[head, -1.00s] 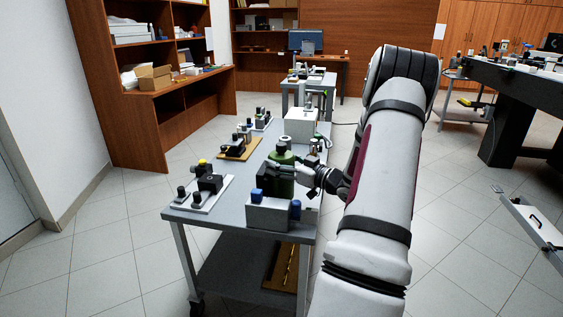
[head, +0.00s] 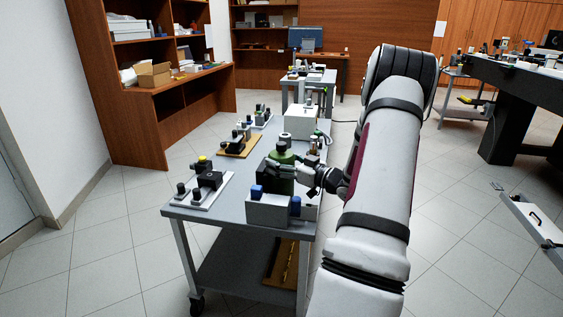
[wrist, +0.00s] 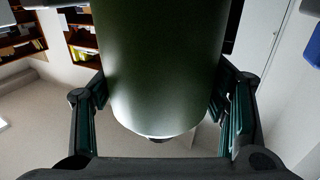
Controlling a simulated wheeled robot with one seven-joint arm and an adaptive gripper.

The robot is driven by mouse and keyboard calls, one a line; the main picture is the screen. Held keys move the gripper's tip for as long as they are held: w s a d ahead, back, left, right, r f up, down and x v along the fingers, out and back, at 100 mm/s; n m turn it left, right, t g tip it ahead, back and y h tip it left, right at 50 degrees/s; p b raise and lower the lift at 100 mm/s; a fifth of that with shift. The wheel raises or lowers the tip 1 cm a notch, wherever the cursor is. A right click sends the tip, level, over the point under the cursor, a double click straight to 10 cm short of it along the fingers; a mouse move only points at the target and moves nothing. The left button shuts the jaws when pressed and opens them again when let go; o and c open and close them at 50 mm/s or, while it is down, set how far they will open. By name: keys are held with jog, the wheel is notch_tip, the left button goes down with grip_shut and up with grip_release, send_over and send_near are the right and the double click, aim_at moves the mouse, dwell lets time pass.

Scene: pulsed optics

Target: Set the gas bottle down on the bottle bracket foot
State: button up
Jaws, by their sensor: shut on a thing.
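The gas bottle (head: 284,184) is a dark green upright cylinder near the front end of the grey trolley. My gripper (head: 282,168) is shut on it from the right. In the wrist view the bottle (wrist: 160,70) fills the middle between the two fingers, and its rounded lower end is visible. A pale block with blue knobs (head: 270,212) stands just in front of the bottle and hides its lower part in the head view. I cannot tell whether this block is the bracket foot, or whether the bottle touches anything below.
The trolley top (head: 235,190) also bears a plate with black posts and a yellow knob (head: 203,183), a brown board with black parts (head: 238,144) and a white box (head: 301,122) behind the bottle. Bare grey surface lies left of the bottle.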

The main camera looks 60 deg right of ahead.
jog(key=shift+f, duration=0.3)
dwell(0.6)
jog(key=o, duration=1.8)
jog(key=shift+o, duration=0.5)
jog(key=shift+f, duration=0.1)
jog(key=shift+s, duration=0.2)
jog(key=s, duration=1.1)
jog(key=shift+s+a, duration=0.35)
